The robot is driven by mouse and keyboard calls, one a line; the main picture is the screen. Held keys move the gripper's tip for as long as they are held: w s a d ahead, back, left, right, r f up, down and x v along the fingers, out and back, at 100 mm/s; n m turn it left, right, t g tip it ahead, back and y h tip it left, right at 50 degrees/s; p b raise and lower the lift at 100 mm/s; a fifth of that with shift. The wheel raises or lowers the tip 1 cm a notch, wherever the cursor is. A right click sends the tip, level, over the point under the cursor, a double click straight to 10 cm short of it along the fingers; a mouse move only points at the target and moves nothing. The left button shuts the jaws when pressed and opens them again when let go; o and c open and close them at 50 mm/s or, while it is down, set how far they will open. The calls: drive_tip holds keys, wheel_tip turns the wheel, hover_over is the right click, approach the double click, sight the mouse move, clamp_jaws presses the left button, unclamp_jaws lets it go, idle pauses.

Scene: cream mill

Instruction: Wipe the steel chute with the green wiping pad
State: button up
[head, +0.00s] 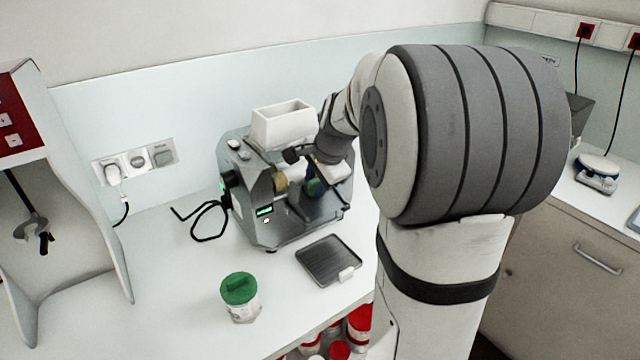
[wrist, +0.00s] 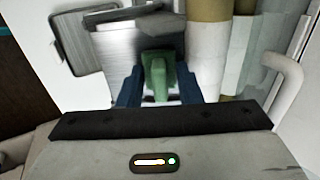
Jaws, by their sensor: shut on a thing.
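The green wiping pad (wrist: 156,68) sits between the blue fingers of my gripper (wrist: 158,88) in the wrist view. My gripper is shut on it. A brushed steel surface, which looks like the steel chute (wrist: 115,45), lies just beyond and left of the pad. I cannot tell whether the pad touches it. In the head view my gripper (head: 312,180) is at the front of the grey mill (head: 262,212), below its white hopper (head: 283,124). My arm hides much of this area there, and the chute is hard to make out.
A dark square tray (head: 328,260) lies in front of the mill; it also shows in the wrist view (wrist: 82,38). Tan and white rollers (wrist: 208,50) are close right of the pad.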

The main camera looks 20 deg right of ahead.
sight(323, 205)
drive_tip(key=shift+s+d+f+b, duration=0.1)
drive_tip(key=shift+s+f+b, duration=0.25)
drive_tip(key=shift+s, duration=0.15)
drive_tip(key=shift+s+d+f+b, duration=0.1)
drive_tip(key=shift+s+f+b, duration=0.15)
drive_tip(key=shift+s, duration=0.2)
drive_tip(key=shift+s+d+f+b, duration=0.15)
drive_tip(key=shift+s+b, duration=0.15)
drive_tip(key=shift+s, duration=0.25)
drive_tip(key=shift+s+d+f+b, duration=0.1)
drive_tip(key=shift+s+b, duration=0.15)
drive_tip(key=shift+s, duration=0.3)
wheel_tip(323, 205, up, 8)
drive_tip(key=s+p, duration=0.1)
drive_tip(key=p, duration=0.5)
drive_tip(key=shift+s+f, duration=0.15)
drive_tip(key=shift+f, duration=0.05)
